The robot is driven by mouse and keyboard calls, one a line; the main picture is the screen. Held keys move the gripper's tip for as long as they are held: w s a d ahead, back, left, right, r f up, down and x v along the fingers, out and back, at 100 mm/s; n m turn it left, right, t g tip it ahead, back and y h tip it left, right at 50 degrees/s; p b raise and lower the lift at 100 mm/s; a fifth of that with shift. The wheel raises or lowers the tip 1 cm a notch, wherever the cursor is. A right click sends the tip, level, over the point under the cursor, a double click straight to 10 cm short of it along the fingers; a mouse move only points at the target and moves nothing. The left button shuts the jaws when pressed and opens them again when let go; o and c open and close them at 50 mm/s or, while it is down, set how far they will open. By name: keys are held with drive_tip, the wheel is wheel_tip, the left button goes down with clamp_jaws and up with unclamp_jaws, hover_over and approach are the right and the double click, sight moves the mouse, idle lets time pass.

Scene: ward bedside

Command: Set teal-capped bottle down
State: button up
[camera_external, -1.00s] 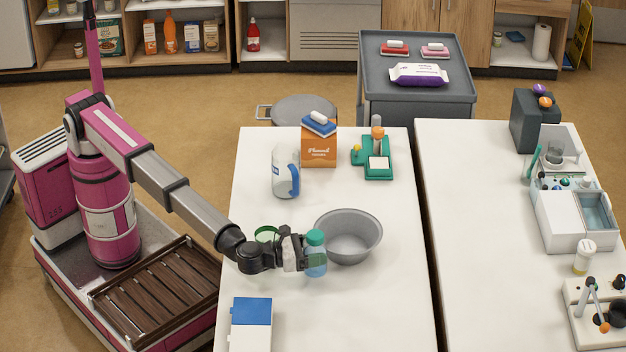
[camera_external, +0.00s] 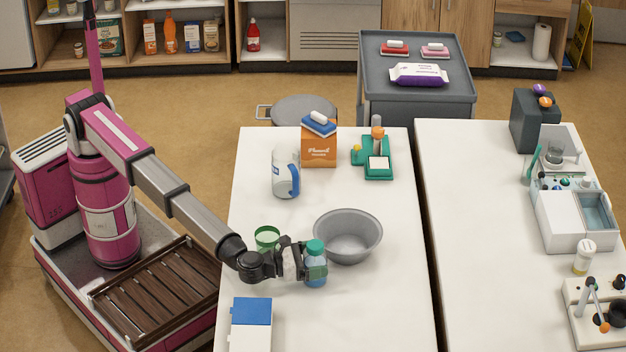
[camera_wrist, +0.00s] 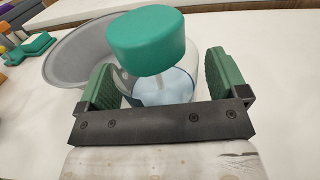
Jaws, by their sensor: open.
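The teal-capped bottle (camera_external: 315,266) is a clear, bluish bottle standing upright on the white table, just in front of the grey bowl. In the wrist view its teal cap (camera_wrist: 146,38) is large, with the clear body below it. My gripper (camera_external: 314,271) is around the bottle at body height. In the wrist view my gripper (camera_wrist: 168,80) has its green pads on either side of the bottle, with a gap visible at least on the right. The jaws are open. The bottle's base is partly hidden by my gripper.
The grey bowl (camera_external: 348,225) is close behind the bottle. A green cup (camera_external: 267,236) stands behind my wrist. A blue-and-white box (camera_external: 251,322) lies in front left, a white jug (camera_external: 285,174) farther back. The table (camera_external: 375,310) is clear to the right and front.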

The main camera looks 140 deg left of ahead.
drive_tip(key=shift+r, duration=0.15)
drive_tip(key=v, duration=1.1)
drive_tip(key=shift+o, duration=0.5)
drive_tip(key=shift+s+d, duration=0.3)
drive_tip(key=shift+d, duration=0.1)
